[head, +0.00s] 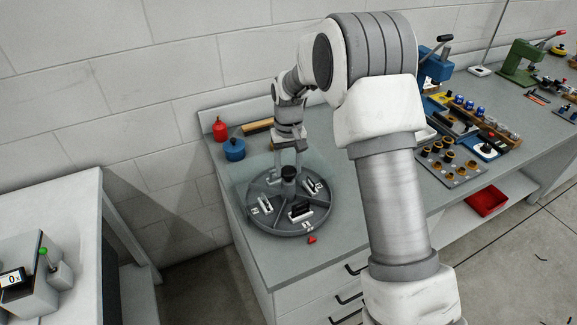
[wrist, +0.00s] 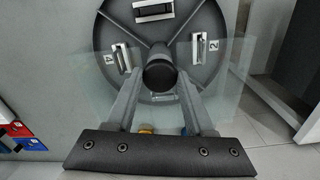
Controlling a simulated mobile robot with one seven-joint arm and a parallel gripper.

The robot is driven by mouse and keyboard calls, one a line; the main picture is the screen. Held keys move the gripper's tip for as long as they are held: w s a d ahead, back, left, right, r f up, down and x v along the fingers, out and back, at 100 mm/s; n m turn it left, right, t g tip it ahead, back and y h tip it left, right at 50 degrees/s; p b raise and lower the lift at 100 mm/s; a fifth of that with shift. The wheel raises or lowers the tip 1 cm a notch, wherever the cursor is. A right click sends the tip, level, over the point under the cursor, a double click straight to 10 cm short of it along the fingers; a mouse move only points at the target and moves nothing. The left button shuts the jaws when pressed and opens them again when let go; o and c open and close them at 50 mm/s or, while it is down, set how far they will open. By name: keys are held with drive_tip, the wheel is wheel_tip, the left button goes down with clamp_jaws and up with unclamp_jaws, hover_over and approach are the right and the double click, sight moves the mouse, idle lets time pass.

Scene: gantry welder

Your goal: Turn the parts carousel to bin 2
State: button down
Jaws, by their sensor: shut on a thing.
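The parts carousel (head: 262,222) is a round grey tray with dividers, standing on the left end of the workbench. Its bins hold pale and dark parts. A black knob (head: 289,172) stands at its centre. My gripper (head: 288,176) reaches down from above and is shut on this knob. In the wrist view the fingers lie on both sides of the knob (wrist: 160,75). There the label 2 (wrist: 213,45) is at the right and the label 4 (wrist: 109,59) at the left. A small red marker (head: 311,239) lies beside the front rim.
A red bottle (head: 219,129) and a blue container (head: 235,149) stand behind the carousel. A pale translucent panel (wrist: 225,85) shows around the carousel. Parts trays (head: 450,163) and a blue press (head: 436,66) are to the right. The bench's left edge is close to the carousel.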

drive_tip(key=shift+n, duration=4.3)
drive_tip(key=shift+w+n, duration=0.1)
drive_tip(key=shift+n, duration=2.1)
drive_tip(key=shift+n+p, duration=0.65)
drive_tip(key=shift+n, duration=1.65)
drive_tip(key=shift+c, duration=1.3)
unclamp_jaws()
